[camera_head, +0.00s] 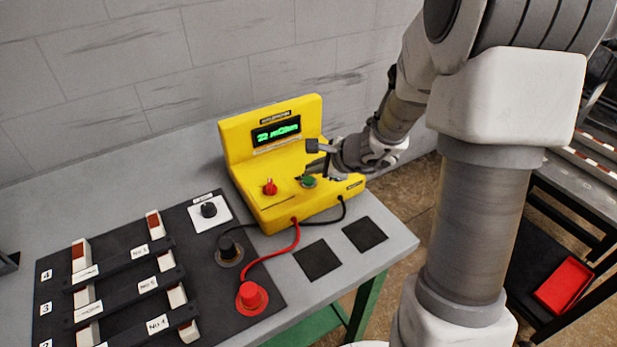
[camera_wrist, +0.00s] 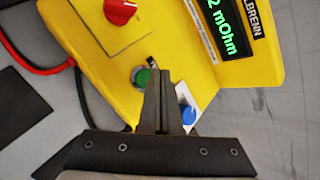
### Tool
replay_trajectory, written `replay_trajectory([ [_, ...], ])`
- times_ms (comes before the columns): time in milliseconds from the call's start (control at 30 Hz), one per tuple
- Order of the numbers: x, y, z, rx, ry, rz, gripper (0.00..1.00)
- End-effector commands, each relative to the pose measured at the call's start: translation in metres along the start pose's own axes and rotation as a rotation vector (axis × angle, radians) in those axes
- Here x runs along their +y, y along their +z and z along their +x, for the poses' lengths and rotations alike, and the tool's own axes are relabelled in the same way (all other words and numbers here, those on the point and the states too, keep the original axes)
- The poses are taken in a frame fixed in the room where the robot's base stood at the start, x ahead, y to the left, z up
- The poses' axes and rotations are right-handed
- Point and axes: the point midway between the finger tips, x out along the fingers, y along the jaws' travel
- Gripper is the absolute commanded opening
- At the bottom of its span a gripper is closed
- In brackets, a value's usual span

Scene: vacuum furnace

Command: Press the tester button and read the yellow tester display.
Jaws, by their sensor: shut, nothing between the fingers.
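The yellow tester (camera_head: 240,150) stands on the grey table against the wall. Its dark display (camera_head: 276,132) shows green text reading "22 mOhm". In the wrist view the display (camera_wrist: 228,22) is cut off, showing "2 mOhm". The green button (camera_head: 308,181) is on the tester's sloped front, right of a red knob (camera_head: 270,187). My gripper (camera_wrist: 162,82) is shut and empty, its fingertips right beside the green button (camera_wrist: 141,77) in the wrist view. I cannot tell whether they touch it. A blue knob (camera_wrist: 188,115) is partly behind the fingers.
Red and black leads run from the tester to a red plug (camera_head: 251,297) and a black plug (camera_head: 228,250) on the black board (camera_head: 212,308). Two dark square pads (camera_head: 317,259) lie on the table. A red tray (camera_head: 563,285) is at right.

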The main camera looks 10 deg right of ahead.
Motion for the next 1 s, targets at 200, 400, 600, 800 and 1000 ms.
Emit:
replay_trajectory([
  [200,-0.001,0.001,-0.001,0.0,0.0,0.0,0.0],
  [400,-0.009,0.009,-0.012,0.0,0.0,-0.002,0.0],
  [600,-0.019,0.019,-0.026,0.0,0.0,-0.001,0.0],
  [800,-0.026,0.026,-0.036,0.0,-0.001,0.0,0.0],
  [1000,-0.025,0.025,-0.035,0.0,0.0,0.0,0.0],
])
